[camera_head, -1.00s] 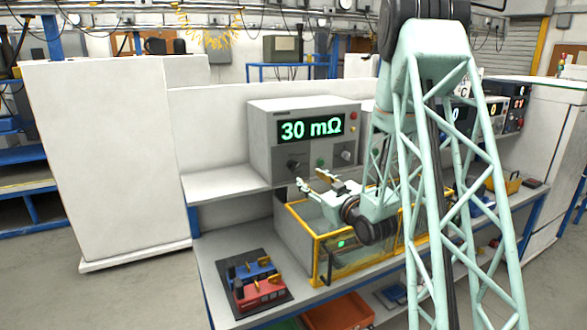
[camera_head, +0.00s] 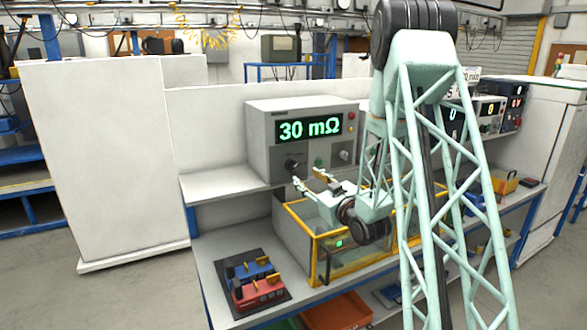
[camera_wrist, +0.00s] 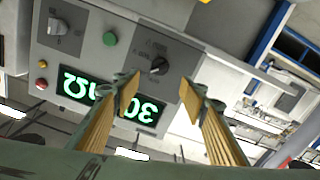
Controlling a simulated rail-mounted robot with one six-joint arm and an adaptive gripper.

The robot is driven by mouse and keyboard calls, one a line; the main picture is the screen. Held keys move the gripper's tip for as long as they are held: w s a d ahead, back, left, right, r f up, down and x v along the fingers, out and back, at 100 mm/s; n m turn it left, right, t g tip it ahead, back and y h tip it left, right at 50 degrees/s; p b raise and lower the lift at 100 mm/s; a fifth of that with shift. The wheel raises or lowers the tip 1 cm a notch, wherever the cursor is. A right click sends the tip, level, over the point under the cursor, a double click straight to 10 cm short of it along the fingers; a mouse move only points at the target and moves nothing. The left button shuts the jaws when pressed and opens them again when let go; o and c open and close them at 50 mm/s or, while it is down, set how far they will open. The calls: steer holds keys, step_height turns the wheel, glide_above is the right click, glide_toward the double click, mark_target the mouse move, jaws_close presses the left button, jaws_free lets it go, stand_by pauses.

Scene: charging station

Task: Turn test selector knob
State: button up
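The test unit (camera_head: 262,145) is a grey box with a green display (camera_head: 310,129) reading 30 mΩ. Its black selector knob (camera_head: 293,164) sits at the lower left of the front. In the wrist view, which is upside down, the knob (camera_wrist: 158,66) has a scale printed around it. My gripper (camera_head: 309,179) is in front of and slightly below the knob. In the wrist view my gripper (camera_wrist: 160,88) is open, with one fingertip to each side of the knob's line. The fingers look apart from the knob, and nothing is between them.
A green button (camera_wrist: 110,39), a second knob (camera_wrist: 57,26) and red and yellow buttons share the panel. Below my gripper is a yellow-framed clear enclosure (camera_head: 318,250). Red and blue fixtures (camera_head: 255,285) stand on the bench at the left. Other instruments (camera_head: 490,112) stand at right.

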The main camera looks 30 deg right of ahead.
mark_target(294, 167)
steer(key=shift+w+p, duration=0.45)
steer(key=shift+w, duration=5.55)
steer(key=c, duration=0.9)
steer(key=shift+o, duration=0.2)
steer(key=shift+f+m+b, duration=0.1)
steer(key=shift+m+b, duration=0.6)
steer(key=shift+b, duration=0.15)
steer(key=shift+m+b, duration=0.8)
steer(key=shift+b, duration=0.1)
steer(key=shift+m+b, duration=0.85)
steer(key=shift+m, duration=0.15)
steer(key=shift+m+b, duration=1.2)
steer(key=shift+m, duration=1.2)
steer(key=o, duration=0.9)
steer(key=shift+c, duration=0.2)
